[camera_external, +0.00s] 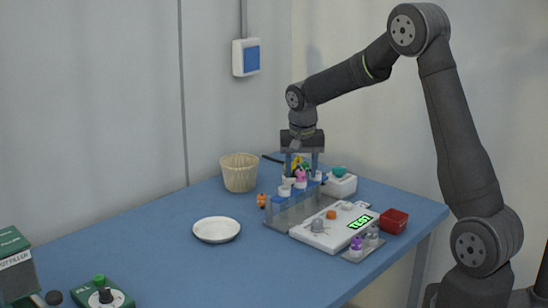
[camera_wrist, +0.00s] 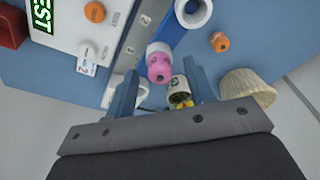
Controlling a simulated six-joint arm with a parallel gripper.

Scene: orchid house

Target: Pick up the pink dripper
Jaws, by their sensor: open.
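The pink dripper (camera_external: 300,176) sits at the blue rack (camera_external: 280,212) among white cups, below my gripper. In the wrist view the pink dripper (camera_wrist: 160,68) shows between the two fingers, with a white part at its upper end. My gripper (camera_external: 301,164) is open, its fingers pointing down over the rack; in the wrist view the blue-grey fingers of my gripper (camera_wrist: 161,80) stand apart on either side of the dripper. I cannot tell how far down they reach beside it. No hold on it shows.
A white cup (camera_wrist: 179,88) with something yellow lies close to the right finger. A white device with a green display (camera_external: 361,221), a red box (camera_external: 393,221) and a white box (camera_external: 339,186) stand near the rack. A basket (camera_external: 240,174) and white saucer (camera_external: 217,230) are left; the table's left middle is clear.

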